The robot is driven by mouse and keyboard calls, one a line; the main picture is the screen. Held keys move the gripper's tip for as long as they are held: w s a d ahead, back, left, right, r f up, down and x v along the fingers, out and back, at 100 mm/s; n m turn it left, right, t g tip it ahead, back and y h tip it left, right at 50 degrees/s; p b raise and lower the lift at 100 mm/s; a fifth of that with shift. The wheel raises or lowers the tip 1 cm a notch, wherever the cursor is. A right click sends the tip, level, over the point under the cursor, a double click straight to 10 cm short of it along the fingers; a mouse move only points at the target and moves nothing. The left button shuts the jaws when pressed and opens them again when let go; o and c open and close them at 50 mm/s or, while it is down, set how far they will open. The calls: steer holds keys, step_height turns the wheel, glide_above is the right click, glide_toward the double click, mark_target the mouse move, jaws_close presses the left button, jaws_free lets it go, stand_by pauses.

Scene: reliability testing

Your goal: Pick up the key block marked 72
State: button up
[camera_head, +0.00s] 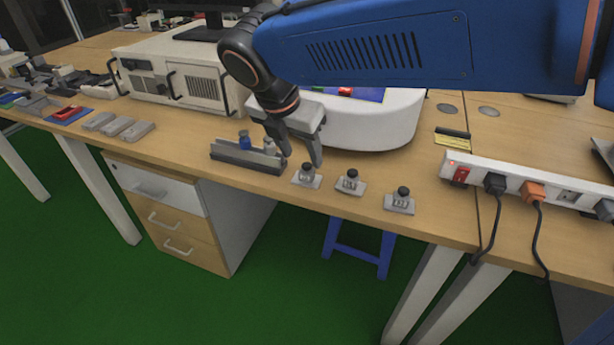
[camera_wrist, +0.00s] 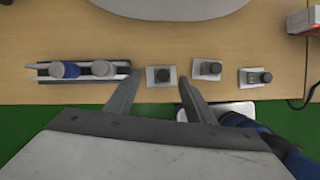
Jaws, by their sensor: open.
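My gripper (camera_head: 302,160) is open, pointing down just above the left block. In the wrist view, the left block (camera_wrist: 161,80) shows between the two open fingertips (camera_wrist: 159,76), with space on both sides. The middle block (camera_wrist: 206,73) and right block (camera_wrist: 255,82) lie to the right of the fingers.
A grey rack (camera_head: 245,160) with a blue and a pale cylinder stands close left of the gripper. A white rounded machine (camera_head: 370,125) is behind the blocks. A power strip (camera_head: 530,185) with cords lies right. The table's front edge is close to the blocks.

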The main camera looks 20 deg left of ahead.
mark_target(306, 165)
steer(key=shift+d+x, duration=0.2)
steer(key=shift+x, duration=2.55)
steer(key=shift+s, duration=0.2)
jaws_close()
